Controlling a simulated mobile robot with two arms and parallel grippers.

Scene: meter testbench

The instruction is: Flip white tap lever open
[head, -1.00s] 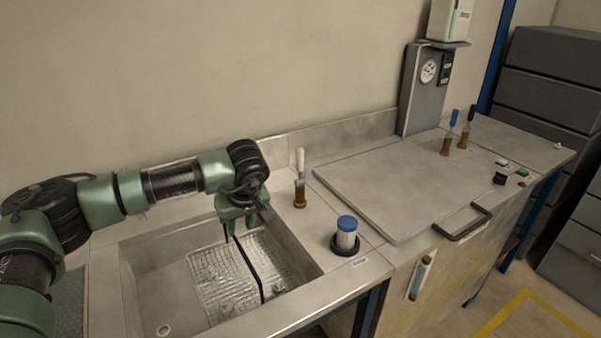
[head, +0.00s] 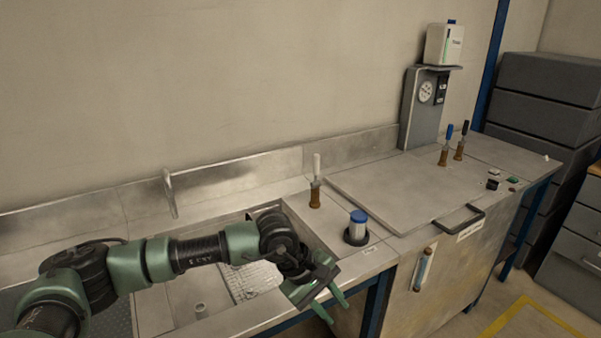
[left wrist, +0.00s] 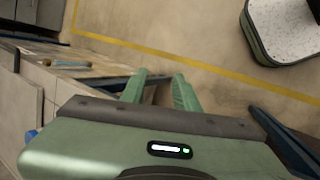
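The white tap lever (head: 317,164) stands upright on a brown brass tap body (head: 315,196), on the bench strip between the sink and the raised lid. My left gripper (head: 337,306) is in front of and below it, over the sink's front edge, apart from the lever. In the left wrist view its two green fingers (left wrist: 160,90) are spread with nothing between them, above the floor. The lever is not visible in the left wrist view. My right gripper is not in view.
Blue (head: 449,132) and black (head: 465,129) levers stand farther right. A flat lid (head: 400,185) with a handle covers the middle bench. The sink tap (head: 170,193) stands behind the sink.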

